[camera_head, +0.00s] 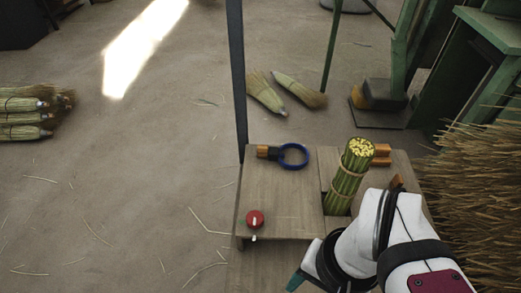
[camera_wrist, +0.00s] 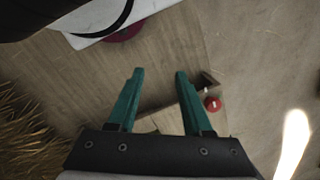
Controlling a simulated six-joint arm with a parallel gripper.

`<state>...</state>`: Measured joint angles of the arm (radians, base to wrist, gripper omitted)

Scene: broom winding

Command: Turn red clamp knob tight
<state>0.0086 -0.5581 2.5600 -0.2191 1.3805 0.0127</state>
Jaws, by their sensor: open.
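The red clamp knob (camera_head: 255,217) sits at the front left corner of the wooden bench top, with a pale mark on its face and a small pale piece just below it. In the wrist view the red knob (camera_wrist: 212,105) lies to the right of my right finger, apart from it. My gripper (camera_wrist: 158,74) is open, with two teal fingers spread and nothing between them. In the head view only a bit of one teal finger (camera_head: 296,281) shows at the bottom edge, right of and below the knob; the rest is hidden by my wrist.
A bound bundle of stalks (camera_head: 349,178) stands in the bench (camera_head: 283,208), near my arm. A blue ring tool (camera_head: 293,156) lies at the bench's back. A dark post (camera_head: 237,80) rises at its back left corner. Straw (camera_head: 485,185) is piled right. Open floor lies left.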

